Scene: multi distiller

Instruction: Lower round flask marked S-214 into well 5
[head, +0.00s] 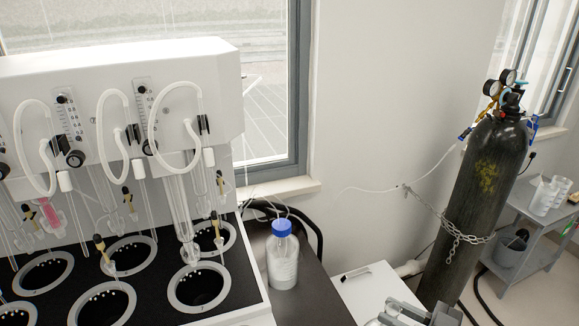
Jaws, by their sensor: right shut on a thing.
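My right gripper (408,314) is at the bottom edge, right of the distiller and low in front of a white surface. It is shut on a clear glass piece, apparently the round flask (385,318); most of it is cut off by the frame, and no marking can be read. The distiller's black deck has several wells with white rings, such as the front right well (200,288), the one behind it (215,238) and a middle one (130,256). No well numbers are readable. My left gripper is out of view.
A blue-capped bottle (282,255) stands between the deck and my right gripper. Glass tubes (180,215) and white hoses (175,125) hang over the wells. A chained dark gas cylinder (478,205) stands at right, near a grey cart (540,225).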

